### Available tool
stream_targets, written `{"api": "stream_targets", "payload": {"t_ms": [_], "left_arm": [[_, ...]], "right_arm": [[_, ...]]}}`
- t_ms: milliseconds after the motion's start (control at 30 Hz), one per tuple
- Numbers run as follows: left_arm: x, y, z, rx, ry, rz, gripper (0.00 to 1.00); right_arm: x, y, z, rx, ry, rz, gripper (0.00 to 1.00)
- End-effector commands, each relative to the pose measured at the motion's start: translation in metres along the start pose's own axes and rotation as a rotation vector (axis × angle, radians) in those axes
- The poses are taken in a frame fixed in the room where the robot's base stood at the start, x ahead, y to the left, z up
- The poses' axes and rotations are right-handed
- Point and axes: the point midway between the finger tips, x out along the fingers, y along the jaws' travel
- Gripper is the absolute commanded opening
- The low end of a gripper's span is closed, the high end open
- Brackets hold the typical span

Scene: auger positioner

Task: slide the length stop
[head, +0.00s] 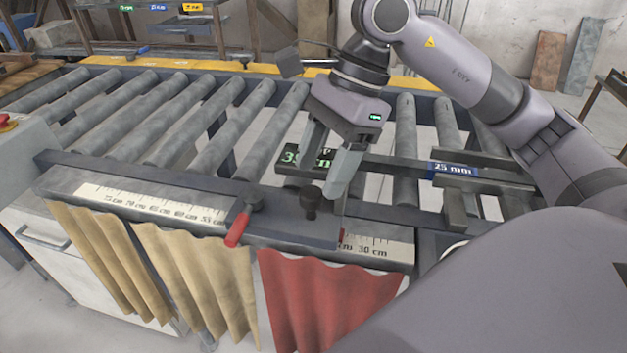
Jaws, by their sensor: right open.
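The length stop (285,228) is a dark flat carriage on the front rail. It carries an upright black knob (311,203) and a clamp lever with a red handle (238,230), which points down toward the front left. My right gripper (321,178) is over the right part of the carriage, pointing down with its fingers apart. Its nearer fingertip is close to the knob; I cannot tell whether they touch. The gripper holds nothing that I can see. My left gripper is not in view.
A pale scale (150,203) runs along the rail, partly covered by the carriage; 30 cm shows at right. A green-lettered sign (293,157) and a blue "25 mm" label (453,169) are behind. Rollers (180,125) lie beyond; tan and red curtains (325,295) hang below.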

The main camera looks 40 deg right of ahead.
Motion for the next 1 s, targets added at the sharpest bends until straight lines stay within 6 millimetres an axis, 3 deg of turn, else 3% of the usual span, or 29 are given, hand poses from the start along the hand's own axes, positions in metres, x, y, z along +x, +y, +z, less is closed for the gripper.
{"api": "stream_targets", "payload": {"t_ms": [233, 567, 600, 767, 800, 1000], "left_arm": [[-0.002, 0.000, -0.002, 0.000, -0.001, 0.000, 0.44], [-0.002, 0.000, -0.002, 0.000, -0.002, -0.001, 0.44], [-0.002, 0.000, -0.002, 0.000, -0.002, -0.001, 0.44], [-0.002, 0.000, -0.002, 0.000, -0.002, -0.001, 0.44], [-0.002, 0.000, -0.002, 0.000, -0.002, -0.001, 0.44], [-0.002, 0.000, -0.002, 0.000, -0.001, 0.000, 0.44]], "right_arm": [[0.032, 0.000, 0.000, -0.001, 0.000, 0.001, 0.60], [0.039, 0.000, 0.000, -0.002, -0.001, 0.000, 0.60], [0.039, 0.000, 0.000, -0.002, -0.001, 0.000, 0.57], [0.038, 0.000, 0.000, -0.001, -0.001, 0.000, 0.05], [0.038, 0.000, 0.000, -0.001, -0.001, 0.000, 0.00], [0.038, 0.000, 0.001, -0.001, -0.001, -0.001, 0.00]]}}
